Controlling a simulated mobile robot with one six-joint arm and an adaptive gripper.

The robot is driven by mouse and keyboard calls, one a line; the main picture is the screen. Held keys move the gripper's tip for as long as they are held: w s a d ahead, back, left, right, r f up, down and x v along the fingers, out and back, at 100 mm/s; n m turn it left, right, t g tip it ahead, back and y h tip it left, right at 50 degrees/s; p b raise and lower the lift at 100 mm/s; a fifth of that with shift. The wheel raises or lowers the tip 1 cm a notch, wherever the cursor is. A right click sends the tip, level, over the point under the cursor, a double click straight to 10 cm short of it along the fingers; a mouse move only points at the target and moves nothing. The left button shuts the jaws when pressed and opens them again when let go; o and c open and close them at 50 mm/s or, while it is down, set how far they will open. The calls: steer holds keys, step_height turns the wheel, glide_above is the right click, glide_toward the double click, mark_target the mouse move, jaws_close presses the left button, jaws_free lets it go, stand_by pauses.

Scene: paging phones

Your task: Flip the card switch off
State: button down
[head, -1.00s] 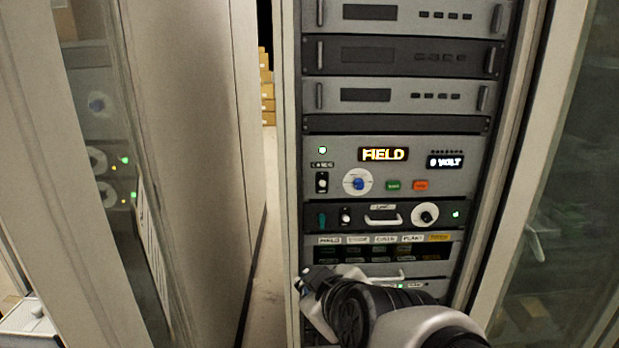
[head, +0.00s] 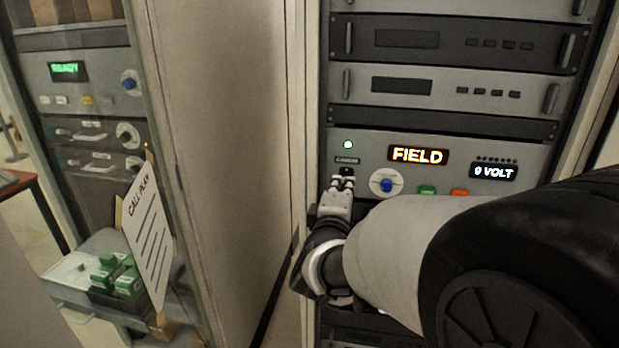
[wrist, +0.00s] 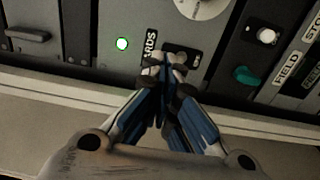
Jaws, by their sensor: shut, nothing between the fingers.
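The card switch sits on a black plate (wrist: 196,60) in the wrist view, with a label ending in "ARDS" beside it. In the head view its plate (head: 347,171) is mostly hidden behind my fingers, below a small label and a lit white lamp (head: 348,145). My gripper (head: 343,182) is shut and empty, its fingertips in front of the switch. In the wrist view the fingertips (wrist: 167,60) overlap the plate and appear at or very near the lever. Whether they touch it, and which way the lever points, I cannot tell.
A blue knob (head: 386,185), green button (head: 427,190) and orange button (head: 460,193) sit right of the switch. Displays read "FIELD" (head: 418,155) and "0 VOLT" (head: 493,172). A glass-fronted cabinet with a "CALL PLAN" sheet (head: 149,235) stands left. My arm covers the lower right.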

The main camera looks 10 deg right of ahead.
mark_target(347, 168)
steer(key=x, duration=0.5)
steer(key=shift+w+d+p, duration=0.15)
steer(key=shift+w+p, duration=0.2)
steer(key=shift+p, duration=0.05)
steer(key=shift+w, duration=0.15)
steer(key=shift+f, duration=0.15)
steer(key=shift+f+b, duration=0.5)
steer(key=shift+f, duration=0.15)
steer(key=shift+r, duration=0.1)
steer(key=shift+r+p, duration=0.6)
steer(key=shift+p, duration=0.1)
steer(key=v, duration=0.8)
steer(key=shift+p, duration=0.45)
